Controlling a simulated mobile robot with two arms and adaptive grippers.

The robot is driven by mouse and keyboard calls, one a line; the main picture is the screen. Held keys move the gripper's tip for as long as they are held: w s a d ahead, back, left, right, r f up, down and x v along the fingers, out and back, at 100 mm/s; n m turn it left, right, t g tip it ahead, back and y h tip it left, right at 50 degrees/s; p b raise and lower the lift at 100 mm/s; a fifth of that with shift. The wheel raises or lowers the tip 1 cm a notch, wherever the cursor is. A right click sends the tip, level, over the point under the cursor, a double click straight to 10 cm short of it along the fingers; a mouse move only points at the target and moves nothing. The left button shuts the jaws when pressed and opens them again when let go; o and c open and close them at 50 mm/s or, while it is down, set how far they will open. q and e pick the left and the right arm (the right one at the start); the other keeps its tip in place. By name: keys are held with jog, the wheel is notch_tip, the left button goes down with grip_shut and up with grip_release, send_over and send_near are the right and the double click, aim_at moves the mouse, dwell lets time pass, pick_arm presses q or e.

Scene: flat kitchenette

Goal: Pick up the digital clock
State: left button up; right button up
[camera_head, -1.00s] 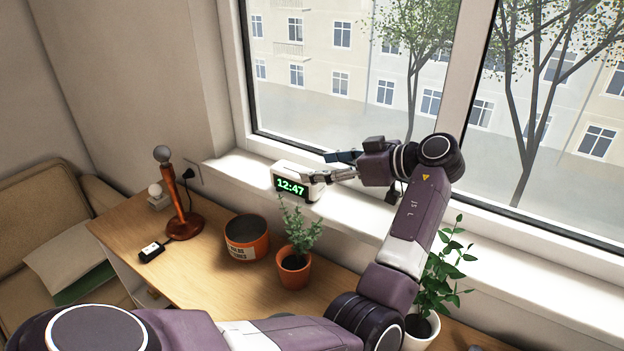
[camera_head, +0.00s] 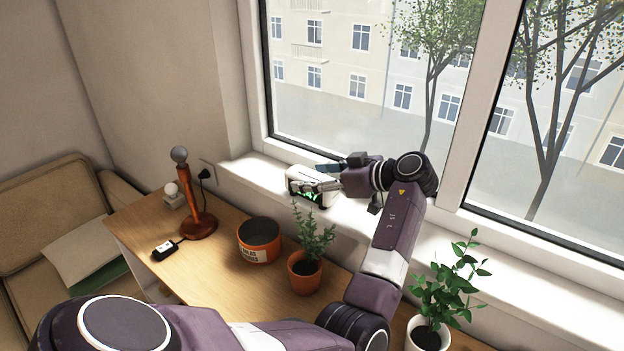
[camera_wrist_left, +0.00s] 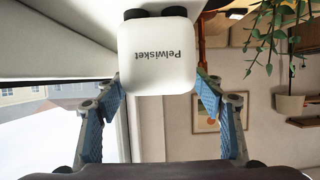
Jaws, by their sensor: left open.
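The white digital clock (camera_head: 296,176) with green digits stands on the windowsill, its display partly covered by a finger. My left gripper (camera_head: 317,178) is open, its fingers on either side of the clock's right end in the head view. In the left wrist view the clock's white end (camera_wrist_left: 157,58), with the word "Pelwisket" upside down, lies between the spread blue-padded fingers of my left gripper (camera_wrist_left: 158,95). Whether the pads touch the clock I cannot tell. My right gripper is not in view.
A taller plant in a white pot (camera_head: 428,335) stands right of my arm. The window is close behind the clock.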

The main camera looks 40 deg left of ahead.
pick_arm(q)
jog(key=shift+a+f, duration=0.15)
jog(key=shift+a, duration=0.15)
jog(key=c, duration=1.4)
jog(key=shift+c, duration=0.4)
jog(key=shift+r, duration=0.2)
